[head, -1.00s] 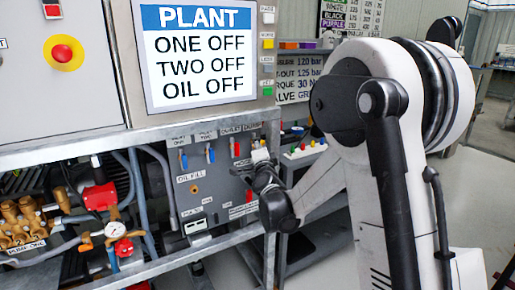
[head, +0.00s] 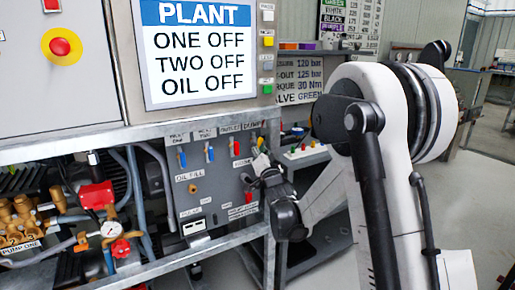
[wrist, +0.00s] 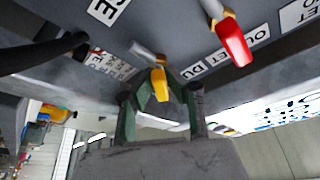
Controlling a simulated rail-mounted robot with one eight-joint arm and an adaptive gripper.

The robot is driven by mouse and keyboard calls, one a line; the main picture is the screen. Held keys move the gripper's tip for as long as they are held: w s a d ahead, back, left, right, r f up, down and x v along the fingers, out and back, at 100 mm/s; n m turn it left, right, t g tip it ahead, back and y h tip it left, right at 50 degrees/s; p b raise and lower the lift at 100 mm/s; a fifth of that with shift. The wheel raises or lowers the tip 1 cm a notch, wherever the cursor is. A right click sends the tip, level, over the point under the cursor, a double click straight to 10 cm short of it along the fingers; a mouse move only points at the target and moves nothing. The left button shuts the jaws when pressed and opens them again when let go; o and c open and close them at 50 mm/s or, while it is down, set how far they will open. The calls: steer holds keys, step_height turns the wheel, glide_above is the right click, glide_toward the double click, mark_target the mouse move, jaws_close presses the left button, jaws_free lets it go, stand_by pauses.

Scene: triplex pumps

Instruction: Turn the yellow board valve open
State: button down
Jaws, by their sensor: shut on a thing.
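The yellow board valve (wrist: 159,85) has a yellow lever on a metal stem, on the grey panel. In the wrist view its lever sits between the two green fingertips of my gripper (wrist: 160,92), which is shut on it. In the head view a bit of yellow (head: 260,141) shows at the right end of the valve row, just above my dark gripper (head: 262,164). The gripper covers much of the valve there. The lever's exact angle is hard to tell in the head view.
A red-handled valve (head: 235,147) sits close beside it, also seen in the wrist view (wrist: 234,41). Two blue-handled valves (head: 209,152) are further left. A PLANT sign (head: 198,50) hangs above. A dark hose (wrist: 45,47) crosses the wrist view's left.

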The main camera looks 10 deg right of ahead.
steer(key=shift+d+n+y, duration=0.1)
steer(key=shift+n+y, duration=0.45)
steer(key=shift+n, duration=0.8)
steer(key=shift+n+y, duration=0.55)
steer(key=shift+n, duration=0.8)
steer(key=shift+b, duration=0.3)
steer(key=c, duration=1.7)
jaws_free()
steer(key=shift+c, duration=0.2)
